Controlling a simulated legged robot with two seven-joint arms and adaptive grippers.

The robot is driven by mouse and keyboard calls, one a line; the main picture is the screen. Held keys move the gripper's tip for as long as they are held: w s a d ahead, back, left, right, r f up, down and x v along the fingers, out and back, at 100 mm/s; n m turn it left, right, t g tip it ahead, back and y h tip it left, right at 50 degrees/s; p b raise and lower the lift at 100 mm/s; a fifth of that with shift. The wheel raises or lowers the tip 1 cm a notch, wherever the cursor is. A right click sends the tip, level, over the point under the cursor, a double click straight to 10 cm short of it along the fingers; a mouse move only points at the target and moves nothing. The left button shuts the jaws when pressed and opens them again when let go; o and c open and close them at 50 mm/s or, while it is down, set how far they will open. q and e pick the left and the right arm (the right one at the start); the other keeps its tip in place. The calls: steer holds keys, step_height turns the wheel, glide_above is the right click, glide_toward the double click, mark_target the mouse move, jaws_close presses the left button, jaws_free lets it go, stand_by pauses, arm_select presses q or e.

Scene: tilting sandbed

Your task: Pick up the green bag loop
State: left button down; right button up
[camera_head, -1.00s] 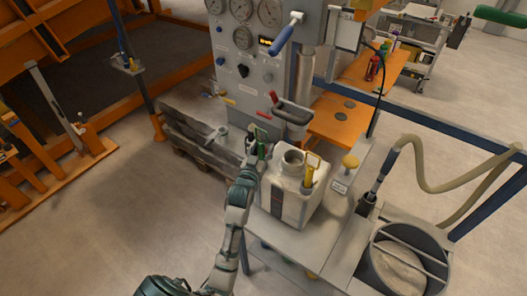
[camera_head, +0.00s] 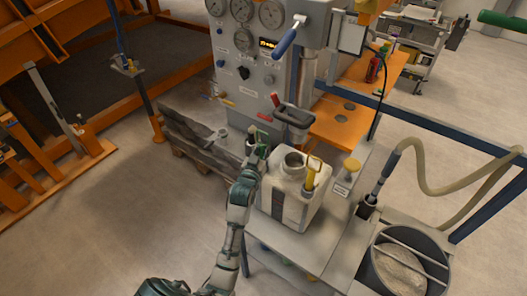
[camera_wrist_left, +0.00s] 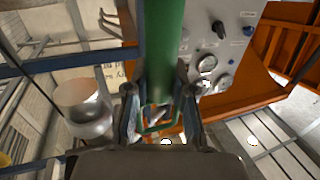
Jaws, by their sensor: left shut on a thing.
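The green bag loop (camera_wrist_left: 162,128) shows in the left wrist view as a thin green frame between the fingers of my left gripper (camera_wrist_left: 160,108). A thick green band (camera_wrist_left: 165,45) runs up from between the fingertips to the top edge; I cannot tell how it joins the loop. In the head view my left gripper (camera_head: 257,153) is shut on the small green loop, just left of the white bag-like container (camera_head: 283,207). The fingers partly hide the loop. My right gripper is not in view.
A yellow loop (camera_head: 313,172) stands on the container's right side. A grey tray with a red handle (camera_head: 292,117) sits close behind. The gauge panel (camera_head: 240,75) rises at the back. A sand bucket (camera_head: 400,268) stands at the right.

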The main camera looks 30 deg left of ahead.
mark_target(262, 145)
arm_select(q)
steer(key=shift+a+r, duration=0.2)
steer(key=shift+r, duration=0.5)
steer(key=shift+s+d+r, duration=0.1)
steer(key=shift+s+r, duration=0.05)
steer(key=shift+r, duration=0.35)
steer(key=shift+s+d+r, duration=0.1)
steer(key=shift+r, duration=0.4)
steer(key=a+r+p+v, duration=0.1)
steer(key=p+v, duration=0.4)
steer(key=v, duration=1)
steer(key=shift+s+r, duration=0.3)
steer(key=shift+s, duration=0.1)
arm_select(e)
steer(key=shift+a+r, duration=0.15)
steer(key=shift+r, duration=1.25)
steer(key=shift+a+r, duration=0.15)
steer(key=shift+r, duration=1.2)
